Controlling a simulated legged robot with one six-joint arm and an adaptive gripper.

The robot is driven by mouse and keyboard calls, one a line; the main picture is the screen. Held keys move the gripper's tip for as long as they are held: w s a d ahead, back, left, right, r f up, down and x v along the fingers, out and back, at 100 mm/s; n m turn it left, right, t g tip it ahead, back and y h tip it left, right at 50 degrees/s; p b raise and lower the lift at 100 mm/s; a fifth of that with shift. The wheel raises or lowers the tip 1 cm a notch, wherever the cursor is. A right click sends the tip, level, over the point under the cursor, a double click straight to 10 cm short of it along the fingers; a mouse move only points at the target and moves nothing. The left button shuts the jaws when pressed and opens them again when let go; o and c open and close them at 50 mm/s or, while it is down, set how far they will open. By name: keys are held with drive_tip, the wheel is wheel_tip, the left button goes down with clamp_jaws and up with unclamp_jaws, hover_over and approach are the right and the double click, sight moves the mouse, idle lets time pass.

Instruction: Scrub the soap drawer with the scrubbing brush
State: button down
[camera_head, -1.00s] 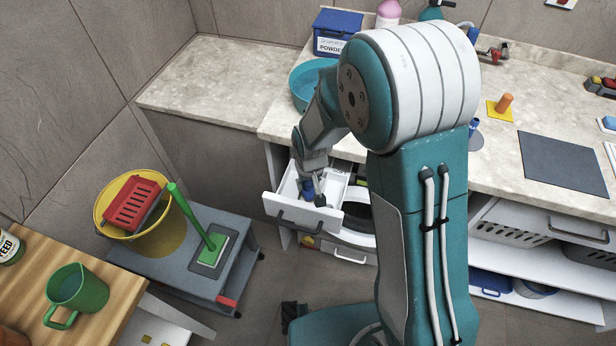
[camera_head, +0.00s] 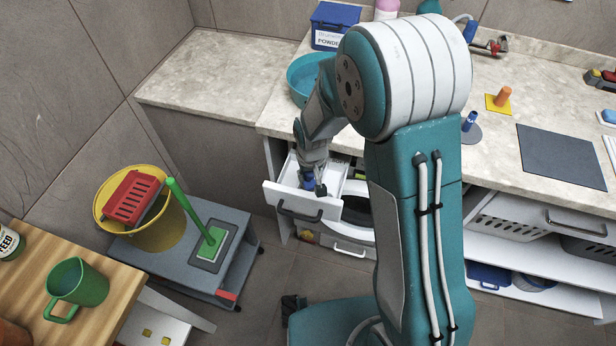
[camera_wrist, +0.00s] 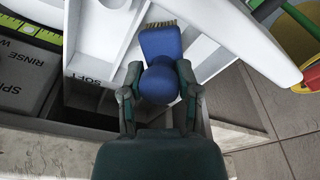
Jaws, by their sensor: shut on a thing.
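The soap drawer (camera_head: 275,190) is a white drawer pulled out under the counter, with a dark handle on its front. My gripper (camera_head: 315,183) reaches down into it. In the wrist view my gripper (camera_wrist: 160,88) is shut on the round knob of the blue scrubbing brush (camera_wrist: 160,45), whose tan bristles show at its far edge. The brush is within the drawer's white walls (camera_wrist: 98,30). Only a bit of its blue shows in the head view (camera_head: 308,182). Whether the bristles touch the drawer floor is hidden.
A teal basin (camera_head: 300,85) and a blue powder box (camera_head: 335,25) stand on the counter above. A yellow bucket (camera_head: 165,230) with a red basket and a green-handled tool (camera_head: 190,210) are on the grey trolley at left. A green mug (camera_head: 78,285) stands on the wooden table.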

sight(307, 175)
drive_tip(key=shift+w+d+f, duration=0.1)
drive_tip(key=shift+w+d, duration=0.15)
drive_tip(key=shift+w, duration=0.25)
drive_tip(key=shift+w+d+f, duration=0.1)
drive_tip(key=shift+w+d, duration=0.1)
drive_tip(key=shift+w, duration=0.25)
drive_tip(key=shift+s+a+r, duration=0.1)
drive_tip(key=shift+s+a, duration=0.25)
drive_tip(key=shift+s, duration=0.55)
drive_tip(key=shift+s+a+r, duration=0.1)
drive_tip(key=shift+s+a, duration=0.25)
drive_tip(key=shift+s, duration=0.5)
drive_tip(key=shift+w+r, duration=0.15)
drive_tip(key=shift+r, duration=2.9)
drive_tip(key=shift+r, duration=0.15)
drive_tip(key=shift+r, duration=1.35)
